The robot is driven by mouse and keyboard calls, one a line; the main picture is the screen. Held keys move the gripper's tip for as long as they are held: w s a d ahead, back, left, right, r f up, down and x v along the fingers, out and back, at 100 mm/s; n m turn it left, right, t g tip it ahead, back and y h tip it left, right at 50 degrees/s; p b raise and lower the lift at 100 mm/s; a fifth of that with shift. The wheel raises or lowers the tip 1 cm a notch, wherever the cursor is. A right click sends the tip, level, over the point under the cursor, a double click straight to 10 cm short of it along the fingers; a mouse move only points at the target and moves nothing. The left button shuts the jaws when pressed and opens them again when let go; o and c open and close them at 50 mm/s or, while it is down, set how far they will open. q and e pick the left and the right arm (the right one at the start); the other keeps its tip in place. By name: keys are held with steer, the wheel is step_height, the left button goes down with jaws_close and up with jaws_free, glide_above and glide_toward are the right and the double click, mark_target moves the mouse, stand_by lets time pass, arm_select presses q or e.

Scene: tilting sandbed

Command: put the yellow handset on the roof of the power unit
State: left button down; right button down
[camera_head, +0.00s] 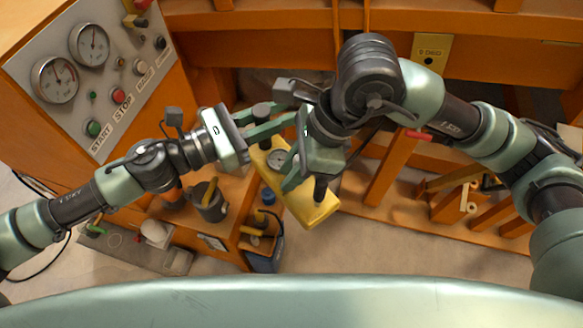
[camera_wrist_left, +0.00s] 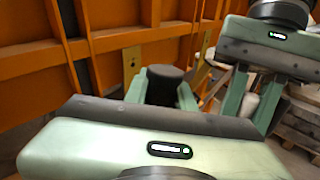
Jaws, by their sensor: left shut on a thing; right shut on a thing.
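The yellow handset (camera_head: 309,208) is held in the air between my two grippers in the head view. It is a long yellow block with a round gauge and a dark knob near each end. My left gripper (camera_head: 263,122) is shut around the dark knob at its upper end. The left wrist view shows this black knob (camera_wrist_left: 165,86) between the two green fingers. My right gripper (camera_head: 298,152) is shut on the handset nearer its lower end; its own body hides part of the grip. The orange cabinet (camera_head: 30,22) with the gauge panel, at upper left, appears to be the power unit.
The panel (camera_head: 100,70) carries dials and START and STOP buttons. Below the arms, a low orange stand (camera_head: 232,226) holds a dark pot (camera_head: 209,205). An orange beamed frame (camera_head: 270,40) runs along the back. Bare floor shows at lower right.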

stand_by(0.7)
arm_select(q)
steer(key=c, duration=1.1)
jaws_free()
